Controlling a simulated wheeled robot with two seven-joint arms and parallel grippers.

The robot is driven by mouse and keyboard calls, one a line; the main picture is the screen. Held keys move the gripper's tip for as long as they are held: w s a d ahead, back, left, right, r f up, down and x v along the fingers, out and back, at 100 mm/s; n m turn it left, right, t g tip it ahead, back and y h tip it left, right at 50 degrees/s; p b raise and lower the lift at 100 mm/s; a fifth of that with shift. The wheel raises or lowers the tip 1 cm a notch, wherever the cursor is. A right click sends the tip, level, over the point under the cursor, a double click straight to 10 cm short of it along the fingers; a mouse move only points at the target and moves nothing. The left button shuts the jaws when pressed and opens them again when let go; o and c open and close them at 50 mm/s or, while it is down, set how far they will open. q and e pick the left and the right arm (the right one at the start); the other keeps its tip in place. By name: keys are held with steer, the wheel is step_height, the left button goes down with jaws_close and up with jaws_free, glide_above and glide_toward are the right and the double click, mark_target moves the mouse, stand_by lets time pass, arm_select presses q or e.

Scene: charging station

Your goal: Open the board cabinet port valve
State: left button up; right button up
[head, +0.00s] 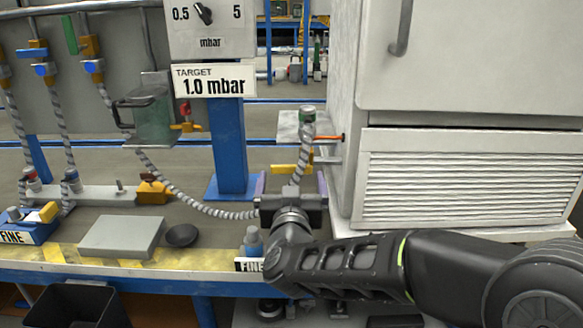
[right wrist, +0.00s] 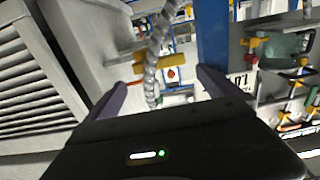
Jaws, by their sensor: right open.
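A yellow valve handle (head: 285,169) shows beside the ribbed grey hose (head: 299,170), at the left side of the white cabinet (head: 345,110). My right gripper (head: 291,174) is open, its purple fingers spread to either side of the hose and handle in the head view. The right wrist view shows the yellow handle (right wrist: 145,64) beyond the gap between the fingertips (right wrist: 161,77), with the hose crossing in front of it. I cannot tell whether a finger touches it. An orange lever (head: 329,138) sticks out higher on the cabinet side. My left gripper is not in view.
A blue post (head: 229,145) with a "1.0 mbar" sign (head: 215,81) stands left of the gripper. Several hoses hang from the board at the left.

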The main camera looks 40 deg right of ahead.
mark_target(291, 167)
steer(key=b+x, duration=0.1)
steer(key=x, duration=0.5)
steer(key=shift+f+b, duration=0.15)
steer(key=shift+b, duration=0.2)
steer(key=shift+w+d, duration=0.3)
steer(key=shift+w, duration=0.1)
steer(key=shift+c, duration=0.2)
steer(key=c, duration=1.8)
